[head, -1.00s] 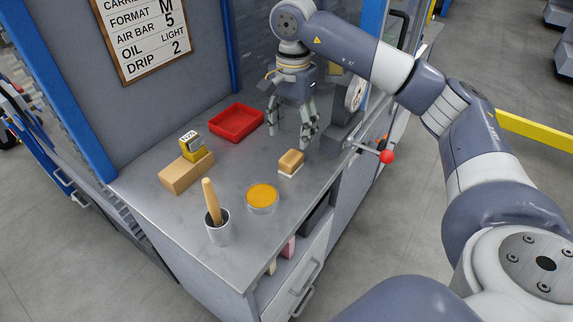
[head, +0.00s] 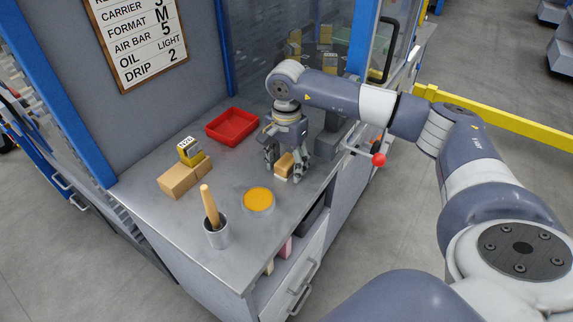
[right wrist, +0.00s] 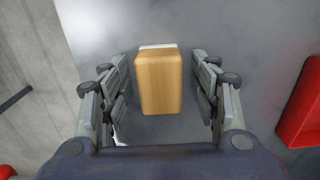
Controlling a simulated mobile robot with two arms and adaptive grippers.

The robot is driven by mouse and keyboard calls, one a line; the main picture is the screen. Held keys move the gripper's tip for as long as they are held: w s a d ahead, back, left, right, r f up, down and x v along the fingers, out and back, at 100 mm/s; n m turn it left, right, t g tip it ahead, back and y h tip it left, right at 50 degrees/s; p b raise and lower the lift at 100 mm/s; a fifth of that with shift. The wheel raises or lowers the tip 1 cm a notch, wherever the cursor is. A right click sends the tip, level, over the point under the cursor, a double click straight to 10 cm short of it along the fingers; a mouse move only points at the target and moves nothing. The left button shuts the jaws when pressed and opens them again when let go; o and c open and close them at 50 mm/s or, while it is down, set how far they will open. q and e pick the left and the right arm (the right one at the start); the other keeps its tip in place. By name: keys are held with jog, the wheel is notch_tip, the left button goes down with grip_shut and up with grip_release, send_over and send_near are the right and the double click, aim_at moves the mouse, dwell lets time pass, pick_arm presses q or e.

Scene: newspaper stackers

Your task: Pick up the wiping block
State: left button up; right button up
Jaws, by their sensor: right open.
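The wiping block (head: 285,163) is a small tan wooden block with a white underside, on the grey metal bench top. My right gripper (head: 284,170) is open and lowered over it, with one finger on each side. In the right wrist view the block (right wrist: 159,82) sits between the open fingers of the gripper (right wrist: 161,88), with a visible gap on both sides. Its white layer shows at the far edge. My left gripper is not in view.
A red tray (head: 232,127) lies behind the block. A red-knobbed lever (head: 378,160) juts out at the right.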

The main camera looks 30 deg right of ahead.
aim_at(287, 161)
jog(key=shift+c, duration=0.6)
jog(key=c, duration=1)
jog(key=shift+r, duration=0.1)
notch_tip(287, 161, up, 10)
jog(key=shift+b, duration=0.9)
jog(key=shift+o, duration=1.3)
jog(key=shift+c, duration=0.8)
